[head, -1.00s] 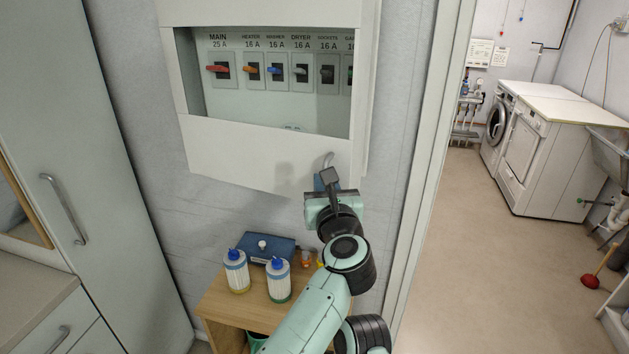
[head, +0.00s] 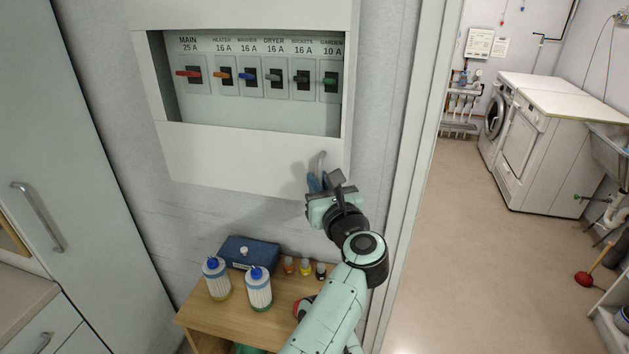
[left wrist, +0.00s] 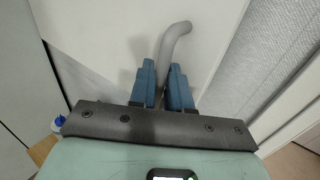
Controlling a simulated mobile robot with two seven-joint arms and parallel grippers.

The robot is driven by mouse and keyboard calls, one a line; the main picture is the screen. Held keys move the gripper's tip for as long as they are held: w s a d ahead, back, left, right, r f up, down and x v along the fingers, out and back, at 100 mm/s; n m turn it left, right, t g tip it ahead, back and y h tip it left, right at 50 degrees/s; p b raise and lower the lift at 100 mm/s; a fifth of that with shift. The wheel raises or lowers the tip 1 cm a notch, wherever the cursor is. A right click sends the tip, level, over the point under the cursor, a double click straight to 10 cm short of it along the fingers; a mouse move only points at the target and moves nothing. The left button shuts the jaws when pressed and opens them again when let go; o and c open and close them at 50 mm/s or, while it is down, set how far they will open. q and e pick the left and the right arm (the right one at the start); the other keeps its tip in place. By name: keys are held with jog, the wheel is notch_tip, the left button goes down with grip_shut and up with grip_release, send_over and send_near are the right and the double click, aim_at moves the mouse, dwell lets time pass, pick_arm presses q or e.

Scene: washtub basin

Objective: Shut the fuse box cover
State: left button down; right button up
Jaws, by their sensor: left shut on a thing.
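The fuse box cover (head: 240,152) is a pale panel with a wide window on the wall box, and labelled switches (head: 248,75) show through it. The cover lies close to the box (head: 352,60); I cannot tell whether a thin gap is left on its right side. A curved grey handle (head: 320,161) sits at its lower right corner. My left gripper (head: 317,182) is shut on this handle. In the left wrist view the handle (left wrist: 174,45) stands between the blue fingers of the gripper (left wrist: 163,88). My right gripper is not in view.
Below the box, a wooden stand (head: 205,312) holds a blue box (head: 248,252), two white bottles with blue caps (head: 258,290) and several small jars (head: 304,267). A tall cabinet (head: 75,150) is at left. A door frame (head: 408,170) stands close on the right.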

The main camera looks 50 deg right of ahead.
pick_arm(q)
jog(key=shift+r, duration=0.45)
jog(key=c, duration=1.3)
grip_release()
jog(key=b+v, duration=0.2)
jog(key=v, duration=0.2)
jog(key=b+v, duration=0.2)
jog(key=v, duration=0.3)
jog(key=b+v, duration=0.2)
jog(key=v, duration=0.2)
jog(key=shift+s+f+b, duration=0.2)
jog(key=shift+f+b, duration=0.1)
jog(key=shift+f, duration=0.05)
jog(key=shift+w, duration=0.1)
